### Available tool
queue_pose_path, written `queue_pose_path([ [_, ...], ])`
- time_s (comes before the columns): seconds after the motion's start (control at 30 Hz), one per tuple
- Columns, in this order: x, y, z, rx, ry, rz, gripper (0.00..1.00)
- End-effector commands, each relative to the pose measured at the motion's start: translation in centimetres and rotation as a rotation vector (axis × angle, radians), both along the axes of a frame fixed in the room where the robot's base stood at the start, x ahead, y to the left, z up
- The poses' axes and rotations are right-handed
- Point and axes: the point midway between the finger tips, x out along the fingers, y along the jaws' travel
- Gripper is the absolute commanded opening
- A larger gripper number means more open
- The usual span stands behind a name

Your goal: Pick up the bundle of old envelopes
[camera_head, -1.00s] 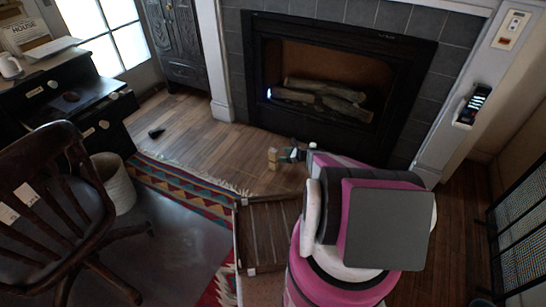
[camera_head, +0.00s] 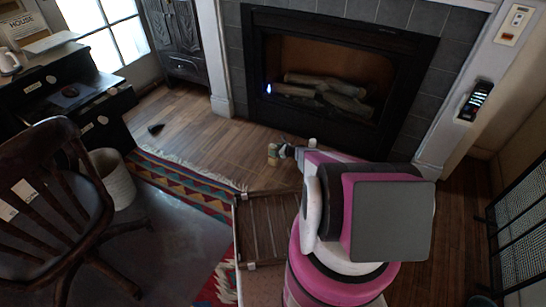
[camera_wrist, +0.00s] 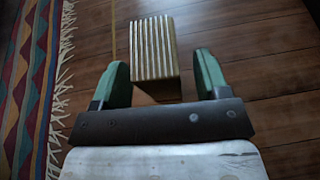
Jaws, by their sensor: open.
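The bundle of old envelopes (camera_wrist: 153,50) stands on the wood floor in the wrist view, a small block with pale and brown stripes along its top. It also shows small in the head view (camera_head: 273,154), in front of the fireplace. My gripper (camera_wrist: 160,72) is open in the wrist view, with one green finger to each side of the bundle's near part. The bundle's far end reaches beyond the fingertips. Gaps show between the bundle and both fingers. My gripper (camera_head: 282,152) is small beside the bundle in the head view, and its fingers are hard to make out there.
A fireplace (camera_head: 330,45) stands behind the bundle. A patterned rug (camera_head: 182,184) with fringe lies to the left. A slatted wooden piece (camera_head: 265,230) is on the near side. A wooden chair (camera_head: 50,190) and white basket (camera_head: 112,180) stand at left. Floor around the bundle is clear.

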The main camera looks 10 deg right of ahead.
Motion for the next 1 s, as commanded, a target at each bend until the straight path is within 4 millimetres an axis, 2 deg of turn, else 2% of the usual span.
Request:
queue_pose_path([
  [0.13, 1.16, 1.31, -0.77, 0.0, 0.0, 0.001, 0.68],
  [0.37, 1.18, 1.44, -0.76, 0.0, 0.0, 0.0, 0.68],
  [0.57, 1.17, 1.42, -0.75, 0.0, 0.0, 0.0, 0.06],
  [0.6, 1.17, 1.42, -0.76, 0.0, 0.0, 0.0, 0.0],
  [1.0, 1.11, 1.42, -0.01, 0.001, -0.001, 0.0, 0.0],
])
